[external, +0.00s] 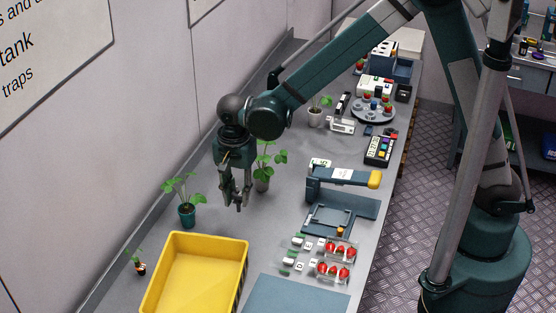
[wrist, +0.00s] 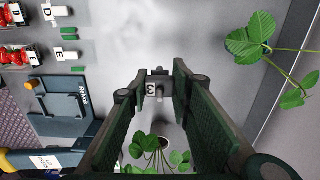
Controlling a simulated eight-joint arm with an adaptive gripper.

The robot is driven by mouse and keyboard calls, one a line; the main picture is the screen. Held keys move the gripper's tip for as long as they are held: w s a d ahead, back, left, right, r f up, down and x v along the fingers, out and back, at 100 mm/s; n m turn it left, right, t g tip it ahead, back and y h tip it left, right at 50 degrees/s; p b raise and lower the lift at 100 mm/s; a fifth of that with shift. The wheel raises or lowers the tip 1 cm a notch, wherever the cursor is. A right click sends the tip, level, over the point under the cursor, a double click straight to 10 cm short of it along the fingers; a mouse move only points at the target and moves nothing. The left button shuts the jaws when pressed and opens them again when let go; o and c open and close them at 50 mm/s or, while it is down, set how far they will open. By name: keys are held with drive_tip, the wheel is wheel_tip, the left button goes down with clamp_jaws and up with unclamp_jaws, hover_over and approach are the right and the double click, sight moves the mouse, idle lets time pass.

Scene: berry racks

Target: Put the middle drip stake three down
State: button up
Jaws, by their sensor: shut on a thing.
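My gripper (external: 236,203) is above the bench. In the wrist view its fingers (wrist: 158,88) are shut on a small dark grey drip stake (wrist: 159,76), with a pale tag marked 3 beside it. The lower end of the stake is hard to make out. A strawberry plant in a teal pot (external: 187,215) stands to the left of my gripper; its leaves (wrist: 250,38) show in the wrist view. A third potted plant (external: 315,117) stands further back.
A yellow crate (external: 244,262) stands at the front left. A blue-grey device with a yellow-ended arm (external: 342,178) and red-berry punnets (external: 335,270) are to the right. A small seedling (external: 138,266) is by the wall. The bench between my gripper and the punnets is mostly clear.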

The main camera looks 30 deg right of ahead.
sight(239, 209)
drive_tip(key=shift+f, duration=1.35)
drive_tip(key=shift+f, duration=2.1)
drive_tip(key=shift+f, duration=0.15)
drive_tip(key=o, duration=0.7)
drive_tip(key=shift+r, duration=0.2)
drive_tip(key=shift+r, duration=6)
